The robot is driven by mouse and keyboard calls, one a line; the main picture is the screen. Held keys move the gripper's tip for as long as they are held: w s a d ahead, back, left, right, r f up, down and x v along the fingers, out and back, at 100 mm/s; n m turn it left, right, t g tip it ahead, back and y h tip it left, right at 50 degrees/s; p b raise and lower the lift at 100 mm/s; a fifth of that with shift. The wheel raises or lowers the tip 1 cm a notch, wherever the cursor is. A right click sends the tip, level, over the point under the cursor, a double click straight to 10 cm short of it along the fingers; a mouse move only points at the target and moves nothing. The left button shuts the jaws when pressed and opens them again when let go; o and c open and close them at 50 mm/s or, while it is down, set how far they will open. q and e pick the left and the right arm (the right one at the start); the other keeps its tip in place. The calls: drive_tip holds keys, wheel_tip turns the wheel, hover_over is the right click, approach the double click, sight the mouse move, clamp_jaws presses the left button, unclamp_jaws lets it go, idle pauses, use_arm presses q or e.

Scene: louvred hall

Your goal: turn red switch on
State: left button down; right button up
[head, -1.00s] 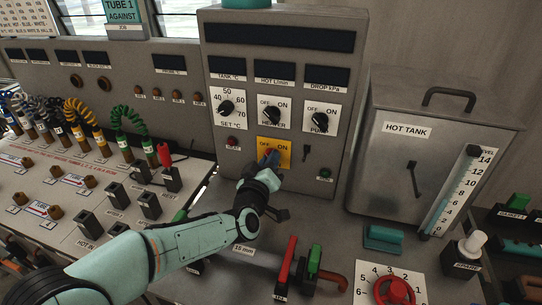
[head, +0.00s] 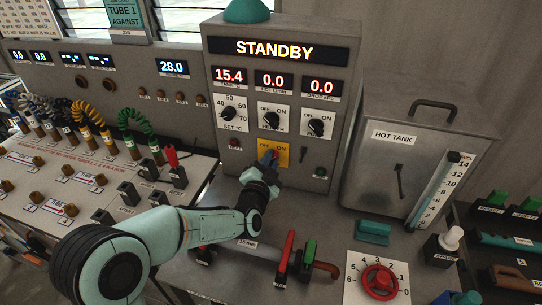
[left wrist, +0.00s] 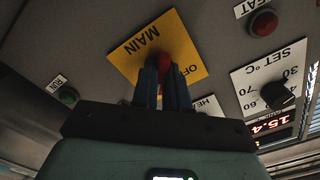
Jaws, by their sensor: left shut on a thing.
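The red switch (left wrist: 164,62) sits on a yellow plate (left wrist: 190,42) marked MAIN in the left wrist view. In the head view the plate (head: 283,147), with OFF and ON marks, is low on the grey control cabinet (head: 338,150). My left gripper (head: 270,157) is at the plate, its blue fingers (left wrist: 166,84) shut on the red switch, one on each side. The fingers hide much of the knob, so its exact angle is hard to tell. The cabinet display (head: 275,49) reads STANDBY, and the small readouts are lit. My right gripper is out of view.
HEATER (head: 271,119) and PUMP (head: 316,125) knobs are just above the plate. The hot tank (head: 410,165) stands further right. Coiled cables are at the left.

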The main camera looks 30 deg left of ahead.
use_arm(q)
drive_tip(key=shift+r, duration=0.1)
drive_tip(key=c, duration=1.1)
unclamp_jaws()
drive_tip(key=shift+w, duration=0.1)
drive_tip(key=shift+b+v, duration=0.55)
drive_tip(key=shift+v, duration=1.5)
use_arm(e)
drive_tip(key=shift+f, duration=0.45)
use_arm(q)
drive_tip(key=s+r+p, duration=0.1)
drive_tip(key=r+p, duration=0.2)
drive_tip(key=r, duration=0.1)
drive_tip(key=s+r+p, duration=0.1)
drive_tip(key=r+p, duration=0.2)
drive_tip(key=r, duration=0.1)
drive_tip(key=r+p, duration=0.2)
drive_tip(key=r, duration=0.1)
drive_tip(key=shift+s+d+r+p, duration=0.35)
drive_tip(key=shift+s+r+p, duration=0.05)
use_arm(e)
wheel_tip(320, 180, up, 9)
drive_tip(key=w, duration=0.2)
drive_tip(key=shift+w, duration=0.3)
use_arm(q)
drive_tip(key=shift+s, duration=0.1)
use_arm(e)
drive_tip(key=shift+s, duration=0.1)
